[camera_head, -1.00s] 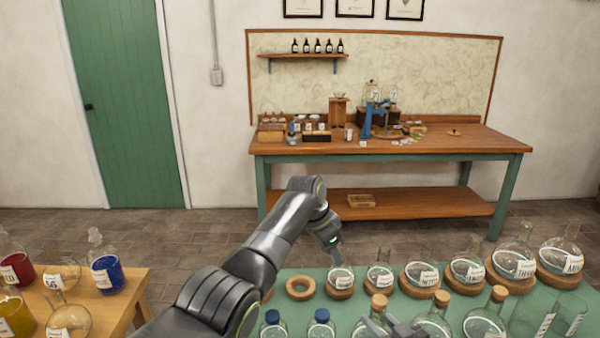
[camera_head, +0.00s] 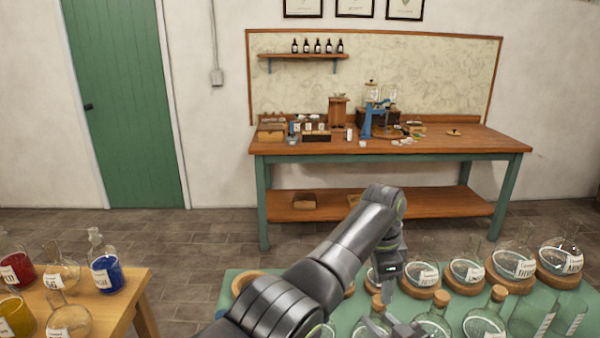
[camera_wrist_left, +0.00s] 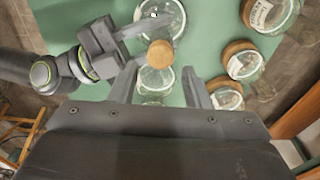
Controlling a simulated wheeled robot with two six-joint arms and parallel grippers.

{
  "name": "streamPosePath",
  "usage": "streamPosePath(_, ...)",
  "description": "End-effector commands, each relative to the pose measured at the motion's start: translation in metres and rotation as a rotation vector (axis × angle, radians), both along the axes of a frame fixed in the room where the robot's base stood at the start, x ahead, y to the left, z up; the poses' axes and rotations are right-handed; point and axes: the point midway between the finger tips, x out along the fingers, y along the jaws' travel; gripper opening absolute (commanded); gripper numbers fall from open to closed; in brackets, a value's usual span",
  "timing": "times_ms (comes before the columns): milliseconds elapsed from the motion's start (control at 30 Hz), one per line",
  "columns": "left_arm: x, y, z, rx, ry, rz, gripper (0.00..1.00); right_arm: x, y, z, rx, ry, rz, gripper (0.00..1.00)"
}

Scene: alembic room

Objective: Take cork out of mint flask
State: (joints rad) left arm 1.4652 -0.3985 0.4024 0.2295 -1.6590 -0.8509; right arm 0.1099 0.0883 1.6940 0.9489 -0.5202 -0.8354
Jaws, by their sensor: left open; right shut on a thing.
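A clear flask (camera_head: 366,329) with a round cork (camera_head: 378,303) in its neck stands at the front of the green table; its label is not readable. In the left wrist view the cork (camera_wrist_left: 160,53) and flask (camera_wrist_left: 155,82) show beyond and between my left fingers. My left gripper (camera_head: 388,282) is open and empty, just above the cork in the head view. My right gripper (camera_head: 402,330) is low beside this flask; it also shows in the left wrist view (camera_wrist_left: 140,45). It is shut, seemingly on the flask's neck, but the contact is partly hidden.
More corked flasks (camera_head: 484,322) stand to the right on the green table (camera_head: 236,275). Open flasks on cork rings (camera_head: 512,262) line its back. A wooden table (camera_head: 128,280) with coloured flasks is at left. My left arm covers the table's left part.

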Motion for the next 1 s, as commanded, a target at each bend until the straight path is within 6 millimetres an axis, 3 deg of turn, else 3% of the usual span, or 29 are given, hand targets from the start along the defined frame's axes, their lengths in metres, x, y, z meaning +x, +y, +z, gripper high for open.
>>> streamPosePath(300,0.000,0.000,-0.032,0.000,0.000,0.000,0.44,0.000,0.000,0.000,0.000,0.000,0.000,0.13)
streamPosePath(667,0.000,0.000,-0.036,-0.001,-0.001,0.000,0.44,0.000,0.000,0.000,0.000,0.000,0.000,0.13)
streamPosePath(933,0.000,0.000,-0.036,-0.001,-0.001,0.000,0.12,0.000,0.000,0.000,0.000,0.000,0.000,0.13)
streamPosePath(1000,0.000,0.000,-0.036,-0.001,-0.001,0.000,0.10,0.000,0.000,0.000,0.000,0.000,0.000,0.13)
